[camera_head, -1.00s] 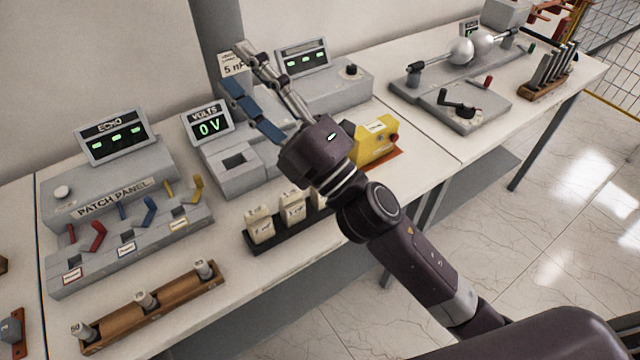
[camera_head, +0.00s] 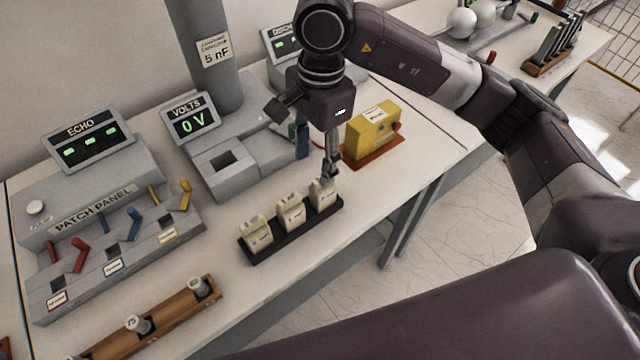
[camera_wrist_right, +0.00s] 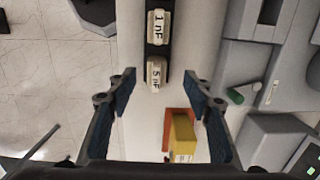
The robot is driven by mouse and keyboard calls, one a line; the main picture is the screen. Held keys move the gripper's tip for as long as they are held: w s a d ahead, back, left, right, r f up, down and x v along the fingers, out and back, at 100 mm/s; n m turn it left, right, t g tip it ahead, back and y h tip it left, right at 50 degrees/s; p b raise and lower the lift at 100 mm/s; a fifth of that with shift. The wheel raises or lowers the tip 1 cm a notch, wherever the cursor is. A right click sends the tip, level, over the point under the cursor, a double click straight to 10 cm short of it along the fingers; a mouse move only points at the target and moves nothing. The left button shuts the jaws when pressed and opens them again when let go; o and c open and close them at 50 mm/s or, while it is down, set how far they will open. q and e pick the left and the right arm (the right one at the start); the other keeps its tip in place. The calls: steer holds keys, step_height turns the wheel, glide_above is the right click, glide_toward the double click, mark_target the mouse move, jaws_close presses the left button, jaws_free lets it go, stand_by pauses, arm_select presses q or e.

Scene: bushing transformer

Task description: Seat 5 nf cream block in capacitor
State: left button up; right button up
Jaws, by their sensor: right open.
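Three cream blocks stand in a row in a black rack (camera_head: 272,247). The wrist view reads "5 nF" on the end block (camera_wrist_right: 156,73) and "1 nF" on its neighbour (camera_wrist_right: 158,27). The 5 nF block is the rightmost one (camera_head: 322,196) in the head view. My right gripper (camera_head: 317,160) points down above it, open; in the wrist view the block shows between the spread fingertips, and no contact is visible. The grey capacitor unit (camera_head: 235,180) has an empty-looking square socket (camera_head: 222,163), a "5 nF" sign (camera_head: 215,50) and a 0 V display (camera_head: 192,122). My left gripper is out of view.
The patch panel (camera_head: 110,220) and a wooden rack (camera_head: 165,318) with metal cylinders lie to the left. Bare white bench lies between capacitor and black rack.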

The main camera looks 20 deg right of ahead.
mark_target(323, 193)
steer(key=shift+w+d+r+h, duration=0.1)
steer(key=shift+w+d+h, duration=0.05)
steer(key=shift+d, duration=0.25)
steer(key=shift+w+d+h, duration=0.1)
steer(key=shift+d+h, duration=0.05)
steer(key=shift+d, duration=0.25)
steer(key=shift+d+f, duration=0.15)
steer(key=shift+f, duration=0.1)
steer(key=shift+f+p, duration=0.6)
steer(key=shift+f, duration=0.25)
steer(key=f+p, duration=0.1)
steer(key=f, duration=0.1)
steer(key=f+p, duration=0.1)
steer(key=f, duration=0.1)
steer(key=shift+s+p, duration=0.25)
steer(key=shift+p, duration=0.05)
steer(key=shift+f, duration=0.65)
steer(key=shift+w, duration=0.1)
jaws_close()
